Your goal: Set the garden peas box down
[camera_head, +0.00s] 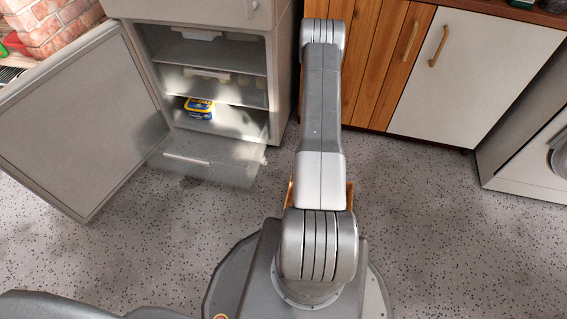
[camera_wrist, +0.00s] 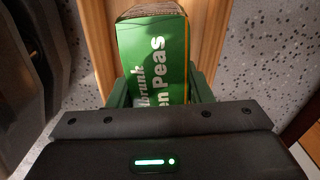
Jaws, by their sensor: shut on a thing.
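The garden peas box (camera_wrist: 152,52) is green with white lettering and a pale end, and shows in the wrist view. My gripper (camera_wrist: 160,92) is shut on it, with one finger at each side. Behind the box is an orange-brown wooden surface, with speckled floor to the right. The box's lower part is hidden by the gripper body. In the head view my arm hides the gripper, and the box does not show. A brick structure (camera_head: 57,25) is at the top left of the head view, partly cut off by the frame.
A fridge (camera_head: 281,80) stands open, its door (camera_head: 75,120) swung out to the left. A blue and yellow tub (camera_head: 200,108) sits on a lower shelf. Wooden and white cabinets (camera_head: 475,75) stand at the right, beside a white appliance (camera_head: 530,155). The speckled floor (camera_head: 430,240) is clear at right.

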